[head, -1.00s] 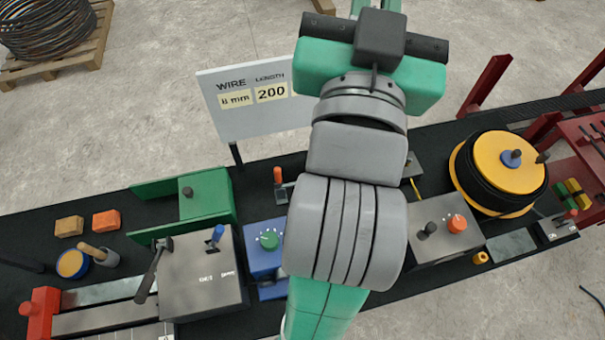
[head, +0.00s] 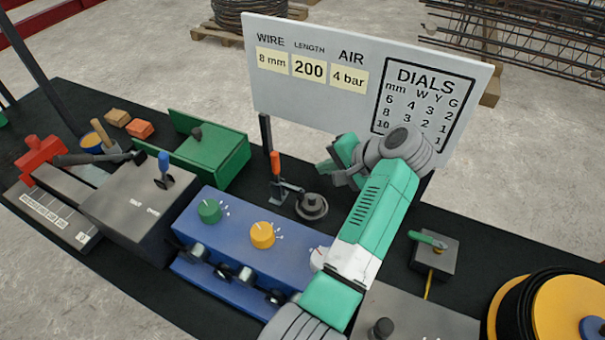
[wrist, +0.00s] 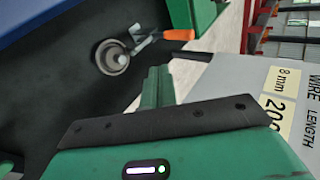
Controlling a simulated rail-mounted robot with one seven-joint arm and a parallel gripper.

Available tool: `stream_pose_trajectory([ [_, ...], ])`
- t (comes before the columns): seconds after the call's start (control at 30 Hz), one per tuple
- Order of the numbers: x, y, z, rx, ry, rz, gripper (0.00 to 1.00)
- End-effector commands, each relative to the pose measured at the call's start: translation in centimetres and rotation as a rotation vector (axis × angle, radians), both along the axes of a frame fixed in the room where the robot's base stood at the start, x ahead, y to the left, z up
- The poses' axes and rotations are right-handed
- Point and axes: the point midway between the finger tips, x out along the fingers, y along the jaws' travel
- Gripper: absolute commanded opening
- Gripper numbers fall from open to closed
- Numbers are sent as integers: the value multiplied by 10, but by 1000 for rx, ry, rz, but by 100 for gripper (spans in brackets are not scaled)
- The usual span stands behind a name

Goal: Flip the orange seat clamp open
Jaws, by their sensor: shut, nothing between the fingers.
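The seat clamp has an upright orange handle (head: 275,165) in the head view, behind the blue dial box. Its dark metal arm reaches right to a round grey seat (head: 311,206), and the arm's tip appears to be over the seat. In the wrist view the orange handle (wrist: 178,34) and the seat (wrist: 112,57) show at the upper left. My gripper (head: 333,166) is shut and empty, above and to the right of the clamp, apart from it. Its green fingers (wrist: 157,88) point towards the clamp area in the wrist view.
A sign board (head: 360,85) stands close behind my gripper. The blue dial box (head: 235,245) is in front of the clamp, and a green bracket (head: 215,158) stands to its left. A grey box with a green lever (head: 435,255) is at the right. Black bench top surrounds the seat.

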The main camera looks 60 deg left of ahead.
Motion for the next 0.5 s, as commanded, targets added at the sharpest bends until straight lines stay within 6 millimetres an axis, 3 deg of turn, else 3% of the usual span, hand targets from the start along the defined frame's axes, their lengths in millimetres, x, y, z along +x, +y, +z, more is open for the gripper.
stream_pose_trajectory([
  [0.23,-1,3,-4,0,-2,-1,0],
  [0.5,-17,39,-42,-1,-3,0,0],
])
